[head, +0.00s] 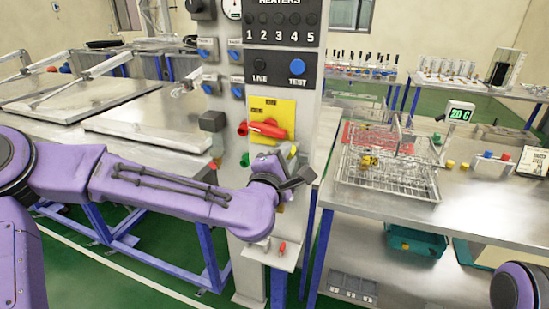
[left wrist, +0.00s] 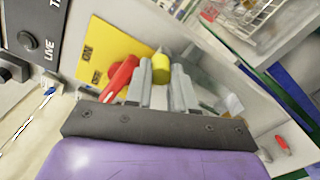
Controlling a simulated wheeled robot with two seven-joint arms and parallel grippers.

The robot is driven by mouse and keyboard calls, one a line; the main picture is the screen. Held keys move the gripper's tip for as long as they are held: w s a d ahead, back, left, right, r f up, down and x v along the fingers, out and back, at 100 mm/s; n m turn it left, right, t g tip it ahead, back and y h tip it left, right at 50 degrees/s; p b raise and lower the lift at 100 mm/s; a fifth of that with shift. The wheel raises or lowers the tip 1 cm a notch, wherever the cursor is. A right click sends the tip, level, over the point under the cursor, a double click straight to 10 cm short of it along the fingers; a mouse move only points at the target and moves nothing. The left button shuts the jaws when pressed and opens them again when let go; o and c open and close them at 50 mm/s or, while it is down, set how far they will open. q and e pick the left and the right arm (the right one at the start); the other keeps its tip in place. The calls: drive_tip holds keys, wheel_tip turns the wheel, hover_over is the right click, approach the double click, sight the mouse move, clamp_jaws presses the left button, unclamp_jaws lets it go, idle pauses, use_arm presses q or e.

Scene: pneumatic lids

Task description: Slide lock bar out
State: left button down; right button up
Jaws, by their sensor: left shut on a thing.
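A yellow plate (head: 270,108) is fixed to the grey column, with a red handle (head: 265,129) lying across its lower part. My left gripper (head: 288,162) is just below the red handle, at the column. In the left wrist view its fingers (left wrist: 161,82) are shut on a yellow cylindrical piece (left wrist: 161,66), which seems to be the end of the lock bar. The red handle (left wrist: 120,77) is close beside the fingers there, and the yellow plate (left wrist: 98,55) is behind it. The gripper and arm hide the rest of the bar. My right gripper is out of view.
The column carries a heater panel (head: 284,18) and blue-handled valves (head: 207,88). A steel table (head: 400,190) on the right bears a wire basket (head: 385,170). A steel bench with lids (head: 150,125) stands on the left. A small red item (head: 282,248) is low on the column.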

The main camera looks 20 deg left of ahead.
use_arm(q)
drive_tip(key=d, duration=0.2)
drive_tip(key=shift+d+r, duration=0.25)
drive_tip(key=shift+d, duration=0.15)
drive_tip(key=c, duration=1.3)
unclamp_jaws()
drive_tip(key=o, duration=0.3)
drive_tip(key=shift+w+d, duration=0.15)
drive_tip(key=shift+d, duration=0.05)
drive_tip(key=shift+o, duration=0.2)
drive_tip(key=s+b, duration=0.3)
drive_tip(key=s, duration=0.7)
drive_tip(key=shift+s+f+b, duration=0.15)
drive_tip(key=shift+f+b, duration=0.05)
drive_tip(key=shift+b, duration=0.1)
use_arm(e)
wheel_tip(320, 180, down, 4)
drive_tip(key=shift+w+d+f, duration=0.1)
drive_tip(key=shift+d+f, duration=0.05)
